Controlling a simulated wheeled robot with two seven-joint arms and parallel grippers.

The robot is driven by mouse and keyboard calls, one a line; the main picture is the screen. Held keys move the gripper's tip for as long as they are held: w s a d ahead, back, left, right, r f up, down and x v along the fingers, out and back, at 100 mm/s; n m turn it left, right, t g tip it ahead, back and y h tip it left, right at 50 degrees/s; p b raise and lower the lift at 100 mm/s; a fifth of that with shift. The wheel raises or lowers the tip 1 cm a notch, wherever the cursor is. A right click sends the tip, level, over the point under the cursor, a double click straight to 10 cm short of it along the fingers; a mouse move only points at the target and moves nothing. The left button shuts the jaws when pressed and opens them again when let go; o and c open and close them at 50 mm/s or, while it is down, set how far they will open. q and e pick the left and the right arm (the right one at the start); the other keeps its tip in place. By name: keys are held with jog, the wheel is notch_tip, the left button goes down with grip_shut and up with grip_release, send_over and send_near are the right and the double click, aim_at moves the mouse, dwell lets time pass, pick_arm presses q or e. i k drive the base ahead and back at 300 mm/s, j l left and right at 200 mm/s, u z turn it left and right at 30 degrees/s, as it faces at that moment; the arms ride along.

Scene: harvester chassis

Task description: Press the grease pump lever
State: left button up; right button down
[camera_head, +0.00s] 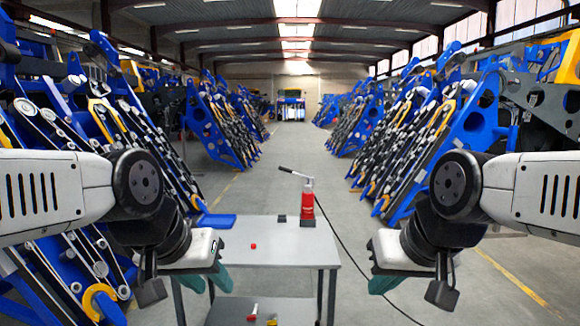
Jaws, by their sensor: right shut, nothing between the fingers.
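The red grease pump (307,204) stands upright at the back right of the grey table, with a dark block at its foot. Its lever (295,173) extends from the pump's top to the left, sloping slightly up to a dark grip. My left gripper (206,281) is at the table's front left, with its teal fingertips apart and nothing visible between them. My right gripper (382,284) is right of the table, its teal fingers shut and empty. Both grippers are nearer to me than the pump, and neither touches it.
The grey table (285,256) has a small red cap (253,246) and a blue tray (215,221) at its left. A black hose (345,250) runs down right of the table. Small parts lie on the lower shelf (225,308). Blue machine frames (225,130) line both sides.

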aim_at(280, 168)
jog(key=i+j, duration=0.1)
jog(key=i, duration=1.05)
jog(key=i+j, duration=0.15)
jog(key=i, duration=0.95)
